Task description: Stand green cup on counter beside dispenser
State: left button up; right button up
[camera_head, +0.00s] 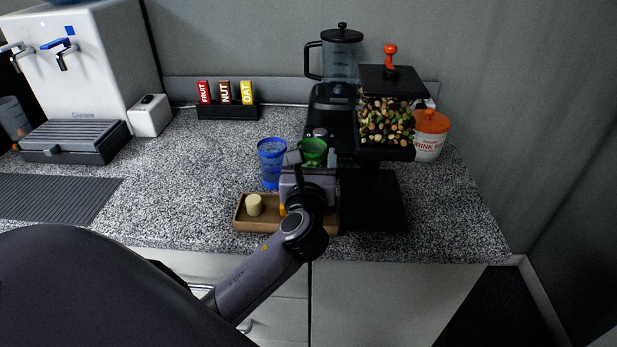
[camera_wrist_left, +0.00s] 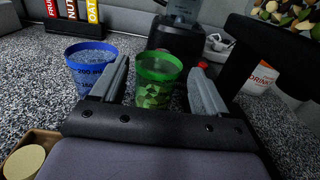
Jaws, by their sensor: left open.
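The green cup (camera_head: 313,150) is see-through and stands upright close to the left side of the black nut dispenser (camera_head: 386,115). In the left wrist view the green cup (camera_wrist_left: 156,82) shows chunky pieces through its wall. My left gripper (camera_head: 311,164) is open, its fingers on either side of the cup in the picture; I cannot tell whether they touch it. The left wrist view also shows the gripper (camera_wrist_left: 160,72). The gripper hides the cup's lower part in the head view. My right gripper is not in view.
A blue measuring cup (camera_head: 271,165) stands just left of the green cup. A wooden tray (camera_head: 240,222) with a pale cylinder (camera_head: 254,205) lies in front. A blender (camera_head: 341,60), bar rack (camera_head: 228,111) and orange-lidded tub (camera_head: 430,145) stand behind. The counter (camera_head: 185,185) is clear at left.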

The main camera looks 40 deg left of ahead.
pick_arm(q)
jog(key=v, duration=0.7)
jog(key=shift+s, duration=0.15)
jog(key=shift+d, duration=0.1)
